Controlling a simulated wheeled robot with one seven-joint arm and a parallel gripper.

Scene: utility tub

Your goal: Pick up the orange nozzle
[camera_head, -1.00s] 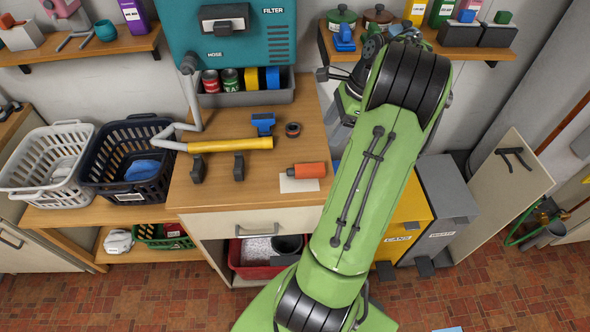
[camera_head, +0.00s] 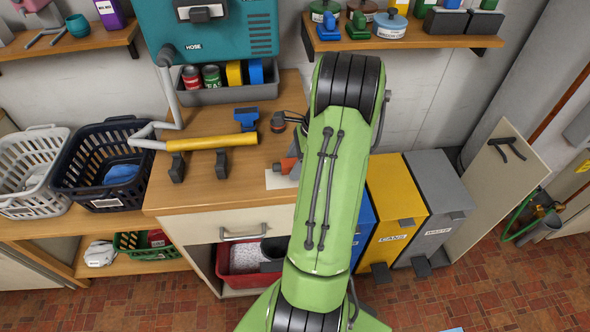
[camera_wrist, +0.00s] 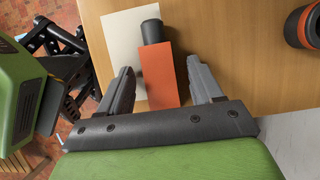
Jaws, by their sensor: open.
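The orange nozzle (camera_wrist: 157,75) lies on the wooden worktop, partly on a white card (camera_wrist: 118,38). It has a dark grey end piece. In the wrist view it sits between the two spread fingers of my gripper (camera_wrist: 160,85), with space at its sides. The gripper is open, and I cannot tell how high it is above the nozzle. In the head view only a small part of the orange nozzle (camera_head: 289,165) shows; my green arm hides the rest and the gripper.
A black and orange ring (camera_wrist: 303,28) lies on the worktop to the right in the wrist view. A yellow tube (camera_head: 212,142) rests on dark holders, with a blue tool (camera_head: 246,117) behind it. Coloured bins (camera_head: 398,215) stand right of the worktop.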

